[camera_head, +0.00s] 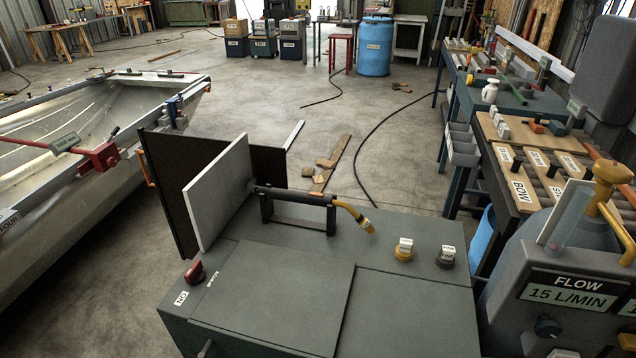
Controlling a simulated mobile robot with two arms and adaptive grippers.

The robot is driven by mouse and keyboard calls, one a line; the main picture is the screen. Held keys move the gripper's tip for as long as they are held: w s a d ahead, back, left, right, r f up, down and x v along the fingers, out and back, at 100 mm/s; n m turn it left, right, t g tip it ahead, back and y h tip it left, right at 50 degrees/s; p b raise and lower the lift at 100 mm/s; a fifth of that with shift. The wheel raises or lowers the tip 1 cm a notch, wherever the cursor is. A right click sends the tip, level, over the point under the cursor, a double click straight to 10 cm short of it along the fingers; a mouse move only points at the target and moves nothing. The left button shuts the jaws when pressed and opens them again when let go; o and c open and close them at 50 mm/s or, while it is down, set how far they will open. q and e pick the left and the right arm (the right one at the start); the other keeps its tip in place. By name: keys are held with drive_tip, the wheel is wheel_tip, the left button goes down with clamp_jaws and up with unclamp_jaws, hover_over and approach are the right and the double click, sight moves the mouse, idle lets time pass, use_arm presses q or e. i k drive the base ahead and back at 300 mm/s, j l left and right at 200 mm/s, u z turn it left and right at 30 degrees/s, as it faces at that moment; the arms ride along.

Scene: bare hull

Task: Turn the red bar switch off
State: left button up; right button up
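A small red bar switch (194,271) sits on the top of a grey-green cabinet (405,315), near its left edge. A white label (181,298) lies just in front of it, and small white lettering (213,280) is to its right. The text is too small to read with certainty, and I cannot tell which setting the bar is at. Neither of my grippers is in view, and nothing touches the switch.
Upright panels (217,190) stand behind the switch. A torch with a yellow neck (353,214) rests on a black stand. Two knobs (404,250) (446,257) are at the right. A boat hull (85,115) is left.

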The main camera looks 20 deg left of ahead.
sight(195, 276)
drive_tip(key=u, duration=1.45)
drive_tip(key=k+j+z, duration=0.15)
drive_tip(key=z, duration=0.35)
